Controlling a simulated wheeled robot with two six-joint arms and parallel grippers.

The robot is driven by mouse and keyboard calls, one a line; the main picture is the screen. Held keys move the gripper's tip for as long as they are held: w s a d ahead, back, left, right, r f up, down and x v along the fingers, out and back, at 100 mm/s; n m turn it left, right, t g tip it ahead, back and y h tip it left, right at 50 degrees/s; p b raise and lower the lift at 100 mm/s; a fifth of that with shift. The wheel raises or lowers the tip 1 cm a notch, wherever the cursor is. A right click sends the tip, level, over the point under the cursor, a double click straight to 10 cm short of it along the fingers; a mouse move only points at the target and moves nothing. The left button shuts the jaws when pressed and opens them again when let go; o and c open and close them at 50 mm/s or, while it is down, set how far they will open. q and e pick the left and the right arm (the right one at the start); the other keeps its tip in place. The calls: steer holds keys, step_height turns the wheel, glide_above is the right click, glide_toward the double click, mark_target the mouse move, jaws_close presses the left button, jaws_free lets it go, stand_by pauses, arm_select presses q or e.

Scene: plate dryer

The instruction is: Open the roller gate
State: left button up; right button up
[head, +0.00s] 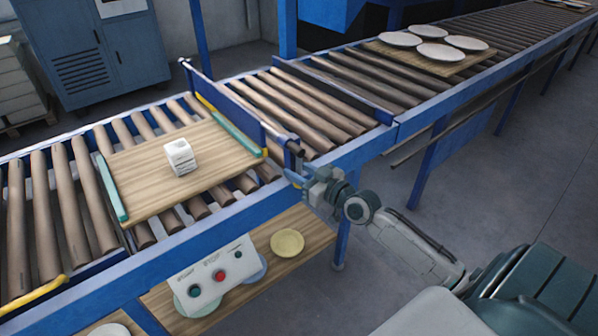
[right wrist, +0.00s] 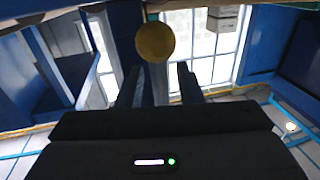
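The roller gate, a blue panel (head: 232,104), stands across the conveyor just right of the wooden board, with a post at its near end. My right gripper (head: 299,176) is at the conveyor's near rail, beside the near end of this gate. In the right wrist view my gripper (right wrist: 159,88) has its two dark fingers apart, with a blue upright part and a round yellow shape (right wrist: 155,42) seen in and above the gap. I cannot tell whether the fingers touch anything. My left gripper is not in view.
A wooden board (head: 160,190) with teal end strips carries a white cube (head: 181,157) left of the gate. Another board with several white plates (head: 437,52) is farther right. A button panel (head: 218,275) and a yellow plate (head: 287,242) are below the near rail.

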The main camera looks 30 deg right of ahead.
jaws_close()
steer(key=shift+d, duration=0.1)
steer(key=shift+d+n, duration=0.1)
steer(key=shift+n, duration=0.3)
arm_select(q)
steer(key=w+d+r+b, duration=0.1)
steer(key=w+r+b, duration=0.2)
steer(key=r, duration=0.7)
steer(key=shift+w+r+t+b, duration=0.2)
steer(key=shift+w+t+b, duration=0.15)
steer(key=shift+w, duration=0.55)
arm_select(e)
steer(key=d+r+n+g+h, duration=0.1)
steer(key=d+r+n+h, duration=0.2)
steer(key=n, duration=1.1)
steer(key=shift+w+d+r+n+g+h, duration=0.3)
steer(key=shift+d+r+n, duration=0.1)
steer(key=shift+d+r, duration=1.2)
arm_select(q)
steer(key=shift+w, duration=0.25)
arm_select(e)
steer(key=shift+a+r, duration=0.1)
steer(key=shift+r, duration=0.05)
